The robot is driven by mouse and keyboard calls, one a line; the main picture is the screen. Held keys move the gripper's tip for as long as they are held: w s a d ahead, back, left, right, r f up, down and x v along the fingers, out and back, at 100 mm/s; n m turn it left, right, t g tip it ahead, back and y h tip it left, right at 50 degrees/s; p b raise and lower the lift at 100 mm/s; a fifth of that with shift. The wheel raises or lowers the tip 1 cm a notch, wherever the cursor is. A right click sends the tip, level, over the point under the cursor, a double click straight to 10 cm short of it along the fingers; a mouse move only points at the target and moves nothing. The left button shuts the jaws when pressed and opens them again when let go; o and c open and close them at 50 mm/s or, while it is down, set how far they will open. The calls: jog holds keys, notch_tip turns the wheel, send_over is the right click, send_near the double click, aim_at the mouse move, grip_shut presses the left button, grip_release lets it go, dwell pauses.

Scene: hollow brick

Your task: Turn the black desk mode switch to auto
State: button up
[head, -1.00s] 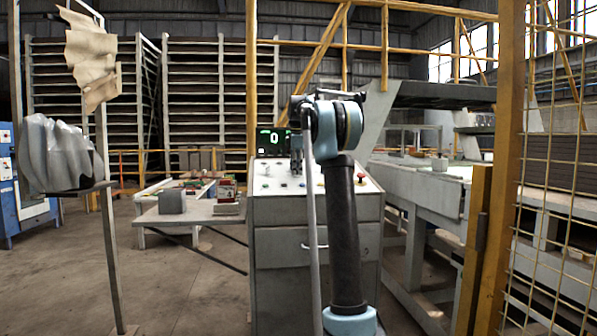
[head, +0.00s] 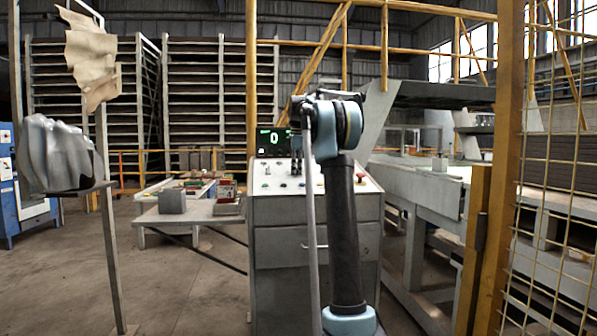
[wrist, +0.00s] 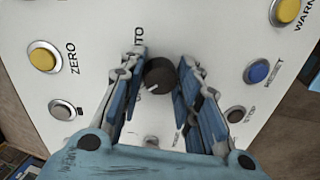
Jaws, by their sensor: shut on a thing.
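The black mode switch (wrist: 158,73) is a round knob on the white desk panel (wrist: 215,30), seen in the wrist view. My gripper (wrist: 160,85) has one finger on each side of it and is shut on it. A small white mark shows on the knob's lower edge, pointing down and slightly left. A label ending in "TO" stands up and left of the knob, partly hidden by the left finger. Other lettering below the knob is mostly covered. In the head view my gripper (head: 297,160) reaches down to the desk top (head: 262,186), and the knob cannot be made out.
Near the knob in the wrist view are a yellow ZERO button (wrist: 43,58), a blue RESET button (wrist: 257,72), a dark button (wrist: 235,114) and another yellow button (wrist: 286,10). A display (head: 273,141) showing 0 stands behind my gripper. A yellow post (head: 508,150) rises to the right.

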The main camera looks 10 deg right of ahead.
jog(key=m, duration=0.5)
jog(key=shift+a, duration=0.1)
jog(key=shift+c, duration=0.2)
jog(key=m, duration=0.4)
jog(key=shift+m+y, duration=0.3)
jog(key=shift+y, duration=0.1)
jog(key=m, duration=0.4)
jog(key=shift+t, duration=0.3)
jog(key=shift+s+m, duration=0.1)
jog(key=shift+m, duration=2.4)
jog(key=o, duration=1.1)
jog(key=shift+f, duration=0.1)
jog(key=v, duration=1.2)
jog(key=shift+s+f, duration=0.1)
jog(key=shift+s, duration=0.1)
